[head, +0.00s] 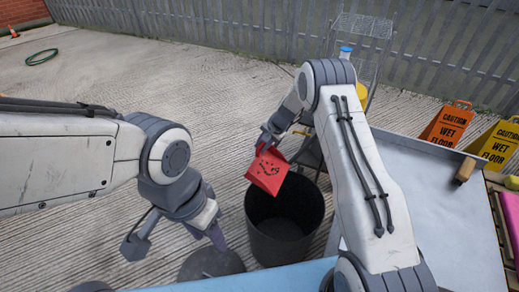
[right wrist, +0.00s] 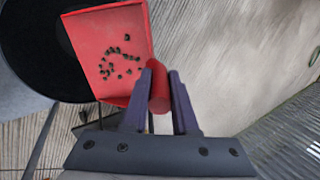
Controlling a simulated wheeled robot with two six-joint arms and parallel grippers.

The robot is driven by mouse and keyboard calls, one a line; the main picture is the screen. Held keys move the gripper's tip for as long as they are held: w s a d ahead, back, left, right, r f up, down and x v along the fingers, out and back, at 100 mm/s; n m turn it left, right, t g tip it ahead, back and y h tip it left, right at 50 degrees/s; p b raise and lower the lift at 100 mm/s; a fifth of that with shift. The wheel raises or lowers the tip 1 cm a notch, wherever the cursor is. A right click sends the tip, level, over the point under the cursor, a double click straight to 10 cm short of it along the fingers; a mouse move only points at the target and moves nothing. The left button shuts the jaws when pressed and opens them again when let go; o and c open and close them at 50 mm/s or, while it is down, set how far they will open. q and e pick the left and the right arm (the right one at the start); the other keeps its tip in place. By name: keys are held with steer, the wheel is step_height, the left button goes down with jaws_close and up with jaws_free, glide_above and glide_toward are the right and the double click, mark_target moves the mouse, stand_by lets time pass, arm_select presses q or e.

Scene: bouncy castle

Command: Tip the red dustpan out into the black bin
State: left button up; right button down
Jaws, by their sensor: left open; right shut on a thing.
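My right gripper (right wrist: 159,88) is shut on the dustpan's red handle. The black bin (head: 284,240) stands upright on the ground; its inside is dark. My left gripper (head: 178,240) is open and empty, left of the bin.
A grey table (head: 440,200) with a wooden-handled tool (head: 465,170) is on the right. Orange (head: 447,124) and yellow (head: 498,143) wet-floor signs stand behind it. A wire trolley (head: 358,50) stands at the fence. A round grey lid-like disc (head: 212,264) lies left of the bin. Ground at left is open.

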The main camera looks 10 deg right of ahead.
steer(key=s+d+r+t+y+b, duration=0.2)
steer(key=d+b, duration=0.7)
steer(key=b, duration=1.4)
steer(key=shift+s+d+r+t+y+b, duration=0.3)
steer(key=shift+s+t+y, duration=0.7)
steer(key=shift+s+y, duration=1.1)
steer(key=shift+s, duration=0.15)
